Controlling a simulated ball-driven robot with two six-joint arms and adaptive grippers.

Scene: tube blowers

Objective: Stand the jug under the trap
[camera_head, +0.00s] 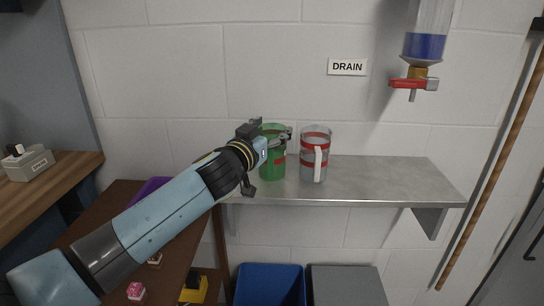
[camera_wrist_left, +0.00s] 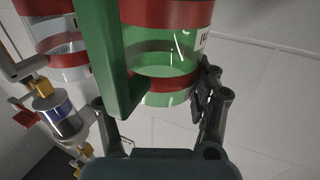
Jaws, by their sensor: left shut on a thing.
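A green see-through jug (camera_head: 272,168) with red bands is at the left part of the metal shelf; its base looks at shelf level. My left gripper (camera_head: 268,134) is shut on it near its top, and the fingers hide part of it. In the left wrist view the green jug (camera_wrist_left: 165,75) lies between the fingers (camera_wrist_left: 155,108), its green handle toward the left. A clear jug (camera_head: 308,166) with red bands and a white handle stands just right of it. The trap (camera_head: 424,47), a clear bowl with blue liquid and a red tap (camera_head: 408,84), hangs on the wall at upper right.
The metal shelf (camera_head: 385,182) is bare right of the clear jug, below the trap. A DRAIN sign (camera_head: 347,67) is left of the trap. A blue bin (camera_head: 270,283) and a grey bin (camera_head: 345,288) stand below. A wooden pole (camera_head: 497,150) leans at right.

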